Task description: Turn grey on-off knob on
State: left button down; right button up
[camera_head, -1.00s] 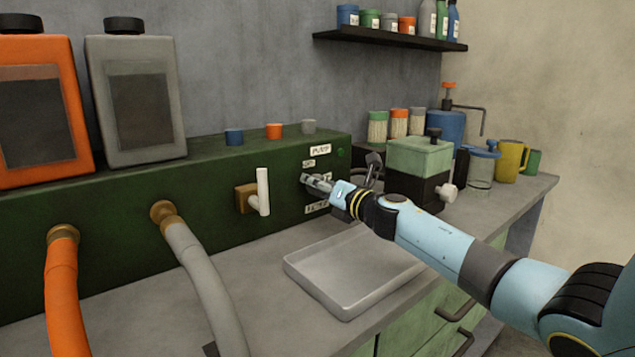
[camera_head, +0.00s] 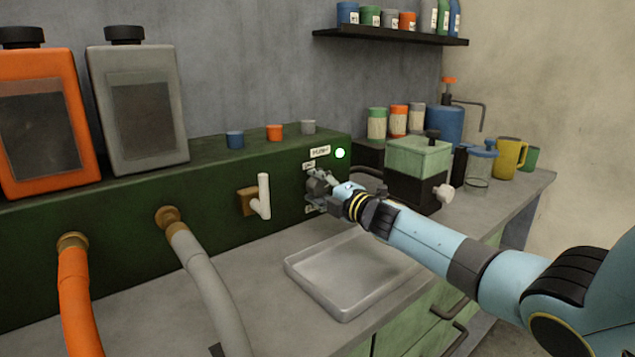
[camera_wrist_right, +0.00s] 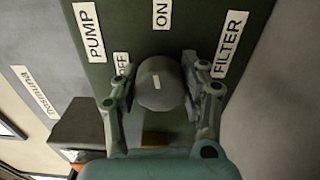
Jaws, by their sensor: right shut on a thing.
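The grey round knob (camera_wrist_right: 162,88) is on the dark green panel (camera_head: 225,180), between the fingers of my right gripper (camera_wrist_right: 157,76). Its short white mark points roughly toward the ON label (camera_wrist_right: 162,14); the OFF label (camera_wrist_right: 122,66) is partly hidden by a finger. In the head view my right gripper (camera_head: 319,184) is at the panel, shut on the knob, which it largely hides. My left gripper is not in view.
A white lever handle (camera_head: 264,196) sticks out left of the gripper. A shallow grey tray (camera_head: 300,279) lies below on the counter. A green-and-black box (camera_head: 418,158) with a pale side knob stands to the right. Two hoses leave the panel at the left.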

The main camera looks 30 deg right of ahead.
jog(key=shift+m+p, duration=0.4)
jog(key=shift+m, duration=0.8)
jog(key=shift+f, duration=0.1)
jog(key=o, duration=1.2)
jog(key=s, duration=0.8)
jog(key=s+d, duration=0.1)
jog(key=s, duration=0.3)
